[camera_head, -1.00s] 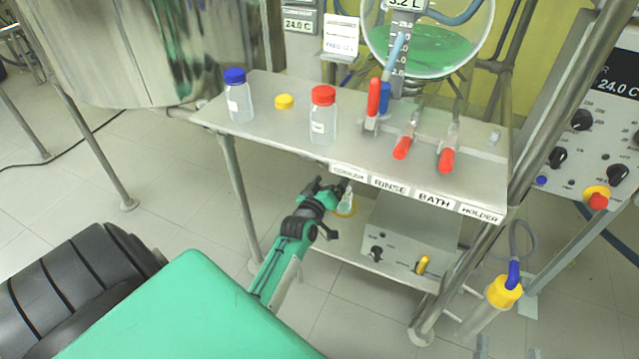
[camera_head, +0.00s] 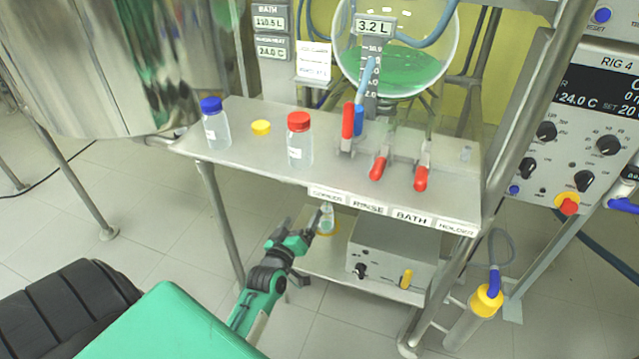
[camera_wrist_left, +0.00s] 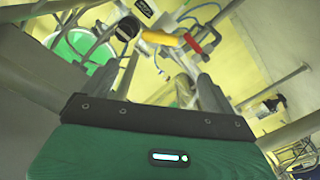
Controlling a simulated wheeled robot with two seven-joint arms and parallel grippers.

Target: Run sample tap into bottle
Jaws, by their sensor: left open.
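A small clear open-topped bottle (camera_head: 326,221) stands on a yellow ring on the lower shelf, below the upper shelf's front edge. My left gripper (camera_head: 312,228) is open just left of it; I cannot tell whether they touch. The round glass reactor (camera_head: 405,62) holds green liquid. Under it are red-handled taps (camera_head: 378,168) and (camera_head: 421,178), and a red handle (camera_head: 348,122) beside a blue one (camera_head: 366,85). Which one is the sample tap, I cannot tell. My right gripper is out of view.
A blue-capped bottle (camera_head: 215,124), a loose yellow cap (camera_head: 261,127) and a red-capped bottle (camera_head: 299,140) stand on the upper shelf (camera_head: 250,158). A grey control box (camera_head: 385,252) is right of the small bottle. A frame post (camera_head: 222,215) stands left of my gripper.

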